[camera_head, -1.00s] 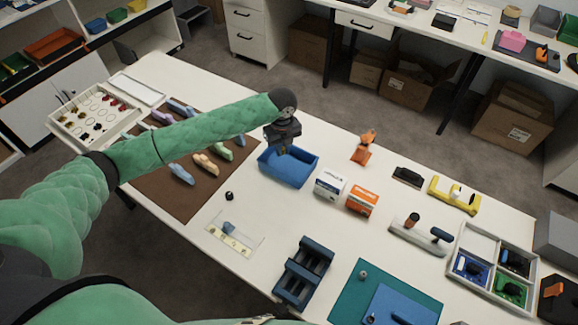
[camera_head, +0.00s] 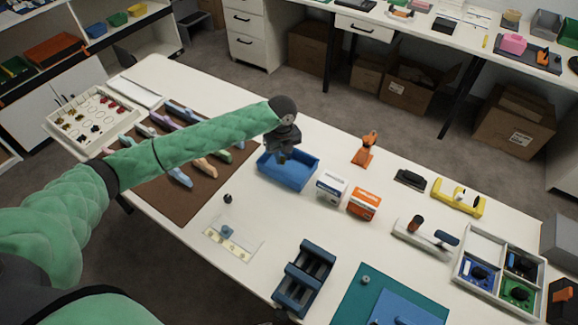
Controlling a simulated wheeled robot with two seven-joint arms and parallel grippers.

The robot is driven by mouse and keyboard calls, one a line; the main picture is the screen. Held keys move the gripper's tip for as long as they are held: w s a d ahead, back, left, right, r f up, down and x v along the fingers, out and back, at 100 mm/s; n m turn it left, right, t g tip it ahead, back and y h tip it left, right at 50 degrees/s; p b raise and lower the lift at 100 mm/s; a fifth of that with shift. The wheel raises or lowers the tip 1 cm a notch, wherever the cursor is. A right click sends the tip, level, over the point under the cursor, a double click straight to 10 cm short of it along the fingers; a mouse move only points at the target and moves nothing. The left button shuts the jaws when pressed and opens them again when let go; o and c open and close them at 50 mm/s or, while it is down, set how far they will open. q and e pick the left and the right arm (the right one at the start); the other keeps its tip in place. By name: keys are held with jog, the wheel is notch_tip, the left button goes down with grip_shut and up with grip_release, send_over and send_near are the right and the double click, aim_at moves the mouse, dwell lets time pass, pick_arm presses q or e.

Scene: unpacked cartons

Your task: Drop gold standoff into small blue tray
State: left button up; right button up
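The small blue tray (camera_head: 290,182) stands on the white table near the middle of the view. My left arm reaches in from the left. My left gripper (camera_head: 281,156) points down at the tray's far left part, with its tips at or just inside the rim. The fingers are dark and small here, and I cannot tell whether they are open or shut. I cannot make out the gold standoff; the gripper or the tray wall may hide it. My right gripper is not in view.
A white box (camera_head: 331,187) and an orange-and-white box (camera_head: 364,203) stand just right of the tray. An orange figure-like object (camera_head: 366,150) is behind them. A brown mat (camera_head: 190,205) with several pastel tools lies left, partly under my arm. A dark blue rack (camera_head: 304,277) stands in front.

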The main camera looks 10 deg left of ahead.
pick_arm(q)
jog(key=o, duration=0.3)
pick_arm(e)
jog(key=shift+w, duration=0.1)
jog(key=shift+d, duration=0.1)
pick_arm(q)
jog(key=shift+r, duration=0.1)
jog(key=shift+r, duration=0.3)
notch_tip(320, 180, up, 6)
jog(key=shift+f+b, duration=0.2)
jog(key=shift+b, duration=1)
jog(key=shift+r, duration=0.7)
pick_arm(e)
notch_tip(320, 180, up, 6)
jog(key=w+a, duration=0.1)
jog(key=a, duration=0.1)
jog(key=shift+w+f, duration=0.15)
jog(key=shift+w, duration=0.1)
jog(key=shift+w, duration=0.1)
